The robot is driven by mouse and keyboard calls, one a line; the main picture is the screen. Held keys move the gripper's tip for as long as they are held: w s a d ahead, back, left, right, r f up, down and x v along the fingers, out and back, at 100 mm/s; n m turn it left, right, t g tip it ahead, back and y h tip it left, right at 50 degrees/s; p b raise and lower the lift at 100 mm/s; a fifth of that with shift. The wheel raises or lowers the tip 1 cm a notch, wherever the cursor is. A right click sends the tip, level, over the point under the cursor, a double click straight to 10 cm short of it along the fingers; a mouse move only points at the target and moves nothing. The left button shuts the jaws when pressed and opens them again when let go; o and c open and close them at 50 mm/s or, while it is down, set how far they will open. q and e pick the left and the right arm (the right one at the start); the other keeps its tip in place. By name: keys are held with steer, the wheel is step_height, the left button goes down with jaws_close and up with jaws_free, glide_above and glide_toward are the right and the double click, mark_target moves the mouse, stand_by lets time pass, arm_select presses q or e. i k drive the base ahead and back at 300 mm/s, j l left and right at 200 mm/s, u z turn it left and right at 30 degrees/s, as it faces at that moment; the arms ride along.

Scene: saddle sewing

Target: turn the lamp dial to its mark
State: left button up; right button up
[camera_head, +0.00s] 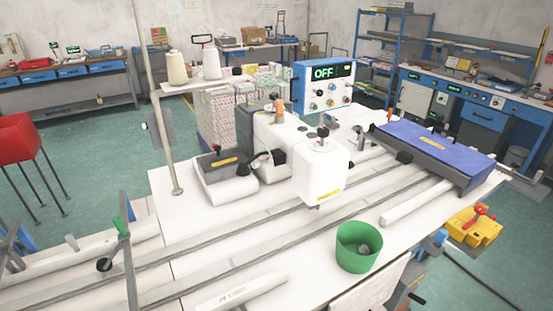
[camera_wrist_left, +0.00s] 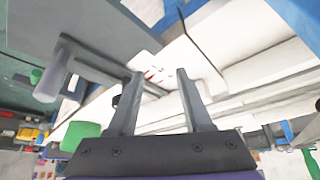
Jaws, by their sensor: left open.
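A blue control box (camera_head: 322,86) with a lit display reading OFF stands at the back of the white sewing table. Several small knobs and buttons sit on its front panel. I cannot tell which one is the lamp dial, and its mark is too small to make out. My left gripper (camera_wrist_left: 160,72) shows in the left wrist view, with its two fingers apart and nothing held. Small red spots on a pale surface show between its fingers. Neither gripper shows in the head view.
The white sewing machine (camera_head: 320,175) stands mid-table in front of the control box. A green bin (camera_head: 358,248) is at the front edge. A blue cover (camera_head: 435,150) lies on the right over the rails. Thread cones (camera_head: 176,68) stand on a rack at back left.

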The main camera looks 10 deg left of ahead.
mark_target(257, 164)
steer(key=l+u, duration=0.45)
steer(key=k+l+u, duration=0.15)
steer(key=l+u, duration=0.3)
steer(key=l, duration=0.15)
